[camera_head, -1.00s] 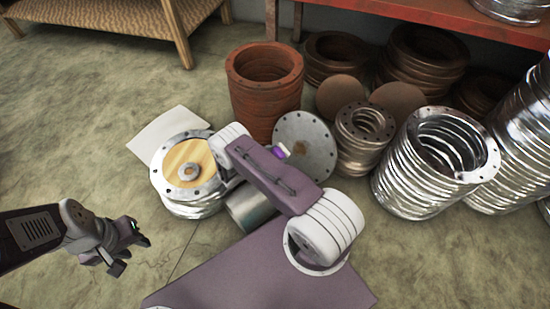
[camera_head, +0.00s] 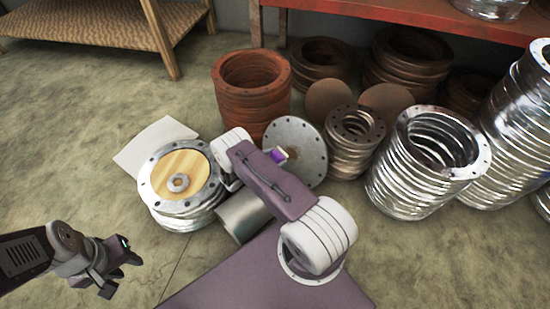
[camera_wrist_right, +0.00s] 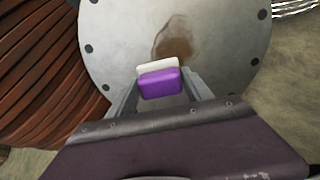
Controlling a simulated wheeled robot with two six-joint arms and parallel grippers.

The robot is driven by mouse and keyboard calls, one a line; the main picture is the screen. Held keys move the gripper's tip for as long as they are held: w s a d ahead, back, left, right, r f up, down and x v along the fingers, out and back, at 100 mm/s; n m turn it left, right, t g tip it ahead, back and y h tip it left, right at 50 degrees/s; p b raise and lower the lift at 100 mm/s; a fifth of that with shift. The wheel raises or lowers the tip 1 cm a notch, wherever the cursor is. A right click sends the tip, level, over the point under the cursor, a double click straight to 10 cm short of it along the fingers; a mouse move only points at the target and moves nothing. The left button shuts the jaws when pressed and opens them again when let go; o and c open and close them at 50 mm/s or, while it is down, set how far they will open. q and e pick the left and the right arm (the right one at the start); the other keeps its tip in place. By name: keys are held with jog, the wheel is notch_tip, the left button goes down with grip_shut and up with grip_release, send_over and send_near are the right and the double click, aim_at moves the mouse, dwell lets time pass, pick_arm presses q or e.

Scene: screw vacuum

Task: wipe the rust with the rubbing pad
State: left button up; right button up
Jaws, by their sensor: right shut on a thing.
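The rubbing pad (camera_wrist_right: 160,82), purple with a white layer, is held between the fingers of my right gripper (camera_wrist_right: 158,90). In the head view the pad (camera_head: 278,155) shows in front of a round grey flange plate (camera_head: 301,143) with bolt holes. The rust (camera_wrist_right: 175,45) is a brown patch on the plate, directly beyond the pad in the right wrist view; I cannot tell whether they touch. In the head view my right arm and the pad hide the rust mostly. My left gripper (camera_head: 120,272) is empty over the floor at the lower left, with its fingers apart.
A metal flange stack with a wooden disc and a nut (camera_head: 178,183) stands left of the plate. Rusty rings (camera_head: 252,100) stand behind it; silver bellows (camera_head: 420,170) stand to the right. A red shelf (camera_head: 400,18) crosses the back. The left floor is clear.

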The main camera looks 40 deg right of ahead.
jog(key=shift+b+x, duration=0.45)
jog(key=shift+x, duration=0.5)
jog(key=shift+s+r+p, duration=0.2)
jog(key=shift+s+p, duration=0.05)
jog(key=shift+p, duration=0.15)
jog(key=shift+s+d+r+p, duration=0.1)
jog(key=shift+s+d+p, duration=0.1)
jog(key=shift+s+p, duration=0.75)
jog(key=shift+s+f, duration=0.25)
jog(key=shift+s, duration=0.4)
